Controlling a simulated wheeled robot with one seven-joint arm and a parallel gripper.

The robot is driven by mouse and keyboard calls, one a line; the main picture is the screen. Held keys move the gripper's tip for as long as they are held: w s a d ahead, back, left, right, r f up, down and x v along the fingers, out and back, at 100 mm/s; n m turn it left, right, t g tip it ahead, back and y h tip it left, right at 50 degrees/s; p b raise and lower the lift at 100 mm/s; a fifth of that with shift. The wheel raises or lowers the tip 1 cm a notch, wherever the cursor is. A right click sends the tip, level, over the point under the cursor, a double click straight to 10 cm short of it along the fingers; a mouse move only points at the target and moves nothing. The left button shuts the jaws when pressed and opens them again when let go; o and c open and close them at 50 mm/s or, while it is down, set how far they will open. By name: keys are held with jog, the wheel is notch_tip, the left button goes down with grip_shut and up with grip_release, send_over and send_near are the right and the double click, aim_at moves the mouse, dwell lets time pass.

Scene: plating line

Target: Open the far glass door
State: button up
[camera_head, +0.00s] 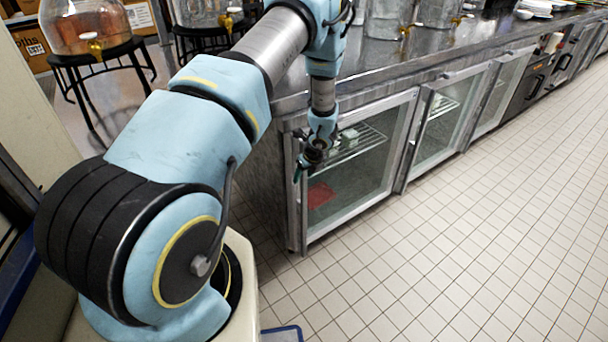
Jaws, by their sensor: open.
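A row of glass doors in metal frames runs along the front of the counter. The far glass door (500,90) is the smallest in view, up and to the right, and looks shut. The middle glass door (443,118) and the near glass door (360,172) stand closer to me and also look shut. My gripper (300,172) is open and hangs in front of the left part of the near door, well away from the far door. I cannot tell whether it touches the near door's frame. Its fingers are small and dark here.
The steel counter (385,60) above the doors carries glass jars. Dark drawers or ovens (530,88) stand beyond the far door. Glass dispensers on black stands (95,62) are at the upper left, near cardboard boxes. The tiled floor (450,240) before the doors is clear.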

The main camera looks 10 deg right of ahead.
grip_shut()
dwell(0.4)
dwell(1.0)
